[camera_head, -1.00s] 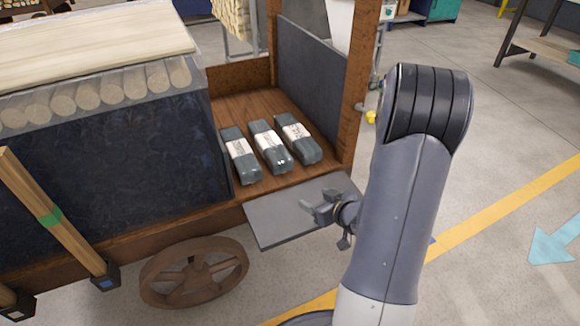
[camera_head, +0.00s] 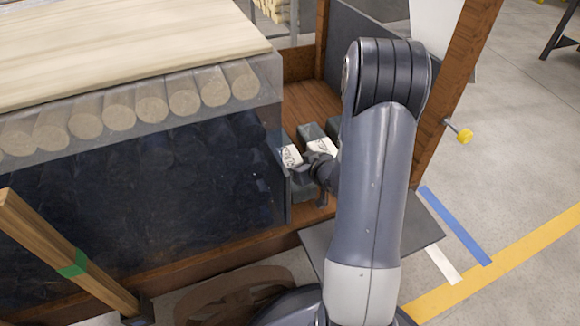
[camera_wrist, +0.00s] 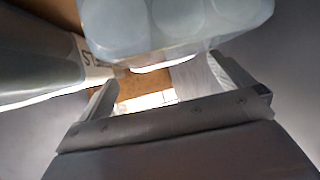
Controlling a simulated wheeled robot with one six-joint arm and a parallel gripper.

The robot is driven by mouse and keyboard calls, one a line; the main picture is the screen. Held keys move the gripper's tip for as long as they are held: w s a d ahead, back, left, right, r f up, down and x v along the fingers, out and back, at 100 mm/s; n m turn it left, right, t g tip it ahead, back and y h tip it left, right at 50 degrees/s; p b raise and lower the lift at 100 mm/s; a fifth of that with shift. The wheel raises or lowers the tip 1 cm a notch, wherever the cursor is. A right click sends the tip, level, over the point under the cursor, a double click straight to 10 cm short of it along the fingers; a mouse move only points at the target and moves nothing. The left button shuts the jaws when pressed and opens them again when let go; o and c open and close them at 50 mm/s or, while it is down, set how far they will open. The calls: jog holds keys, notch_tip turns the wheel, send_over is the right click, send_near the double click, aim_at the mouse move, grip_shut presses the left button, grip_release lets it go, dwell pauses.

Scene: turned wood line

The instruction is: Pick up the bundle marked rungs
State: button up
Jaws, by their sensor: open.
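Grey wrapped bundles with white labels lie on the wooden cart bed. In the head view the left bundle (camera_head: 289,154) and the middle bundle (camera_head: 318,143) show partly; a third bundle (camera_head: 334,126) is mostly behind my arm. My gripper (camera_head: 310,172) is open at their near ends. In the wrist view one bundle (camera_wrist: 180,20) shows its round ends just beyond the jaws (camera_wrist: 165,85), with no grip on it. Another bundle (camera_wrist: 35,62) is at the left, its label (camera_wrist: 90,55) partly reading "ST". No label clearly reads "rungs".
A dark block of wrapped round stock (camera_head: 130,200) stands close left of the bundles. A wooden post (camera_head: 463,80) rises at the right, with a yellow knob (camera_head: 465,136) beside it. A grey flap (camera_head: 425,220) extends from the cart bed.

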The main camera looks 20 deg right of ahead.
aim_at(291, 160)
jog(key=b+x, duration=0.1)
jog(key=x, duration=0.2)
jog(key=shift+w, duration=0.2)
jog(key=shift+c, duration=0.2)
jog(key=c, duration=1.5)
